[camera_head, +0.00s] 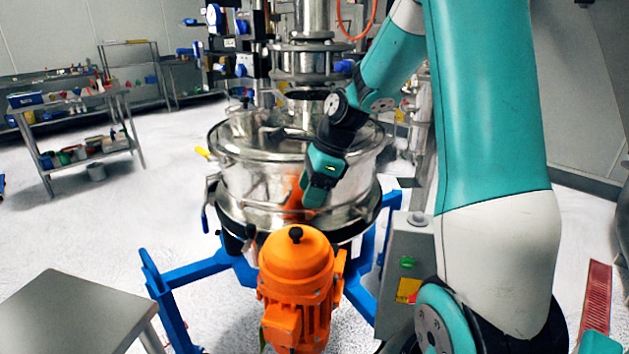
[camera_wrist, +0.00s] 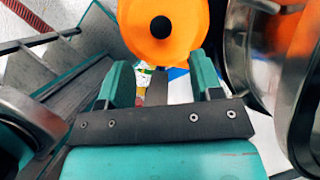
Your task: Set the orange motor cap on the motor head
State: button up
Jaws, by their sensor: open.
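The orange motor (camera_head: 296,310) stands upright at the front of the sifter in the head view. The orange motor cap (camera_head: 298,262), a dome with a black knob on top, sits on the motor head, with no clear gap between them. In the wrist view the cap (camera_wrist: 180,45) shows at the top, just beyond the fingertips, with its black knob facing me. My gripper (camera_head: 316,190) is above and behind the motor in the head view. In the wrist view my gripper (camera_wrist: 161,76) has its two teal fingers apart with nothing between them. The motor's lower body is hidden there.
The steel sifter drum (camera_head: 255,180) is right beside my gripper on a blue frame (camera_head: 200,270). A grey control box (camera_head: 405,260) stands right of the motor. A grey table (camera_head: 70,315) is at front left. Shelving (camera_head: 80,130) stands far left across open floor.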

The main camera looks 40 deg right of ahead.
jog(key=s+a+r+n+g, duration=0.1)
jog(key=s+a+r+n, duration=0.25)
jog(key=a+n, duration=0.5)
jog(key=s+a+r+n, duration=0.3)
jog(key=s+a+n, duration=0.1)
jog(key=a+n, duration=0.45)
jog(key=s+a+n+g, duration=0.1)
jog(key=s+a+n, duration=0.7)
jog(key=s+n, duration=0.4)
jog(key=n, duration=0.3)
jog(key=shift+s+a+y, duration=0.2)
jog(key=shift+s+y, duration=0.1)
jog(key=shift+s, duration=0.1)
dwell(0.3)
